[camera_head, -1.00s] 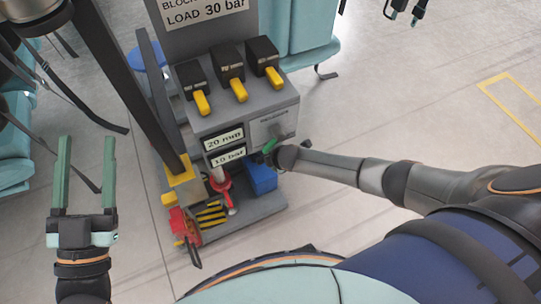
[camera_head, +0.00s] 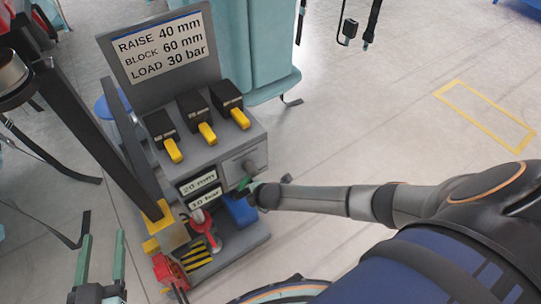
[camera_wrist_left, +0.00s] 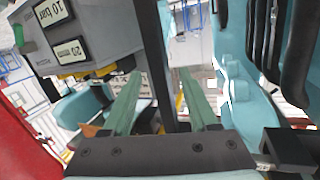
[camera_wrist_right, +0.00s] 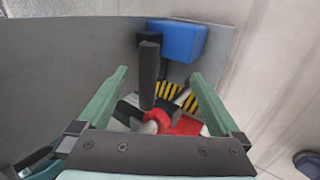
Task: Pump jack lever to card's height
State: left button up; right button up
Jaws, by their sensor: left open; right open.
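The card (camera_head: 165,45) stands on top of the grey stand and reads RAISE 40 mm, BLOCK 60 mm, LOAD 30 bar. The displays below read 20 mm (camera_head: 198,183) and 10 bar (camera_head: 204,199). A red jack (camera_head: 207,230) sits low in the stand. In the right wrist view, a dark upright bar (camera_wrist_right: 149,75), which looks like the jack lever, stands between my open right fingers (camera_wrist_right: 158,74) above red jack parts (camera_wrist_right: 182,125); contact is unclear. My right gripper (camera_head: 243,184) is mostly hidden in the head view. My left gripper (camera_head: 102,245) is open and empty, left of the stand.
A blue block (camera_head: 240,209) lies beside the jack, near yellow-black stripes (camera_head: 197,256). A dark post (camera_head: 95,135) rises at the stand's left. Floor at right is open, with a yellow outline (camera_head: 487,115).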

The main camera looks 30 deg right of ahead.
pick_arm(q)
jog(key=s+f+n+g+p, duration=0.1)
jog(key=s+f+g, duration=0.2)
jog(key=f, duration=0.4)
jog(key=s+f+g+y+p, duration=0.1)
jog(key=s+f+g, duration=0.3)
jog(key=f, duration=0.3)
jog(key=shift+s+n, duration=0.35)
jog(key=shift+n, duration=0.05)
pick_arm(e)
jog(key=s, duration=1)
jog(key=shift+s+d, duration=0.2)
jog(key=shift+s, duration=0.05)
pick_arm(q)
jog(key=shift+d+f, duration=0.1)
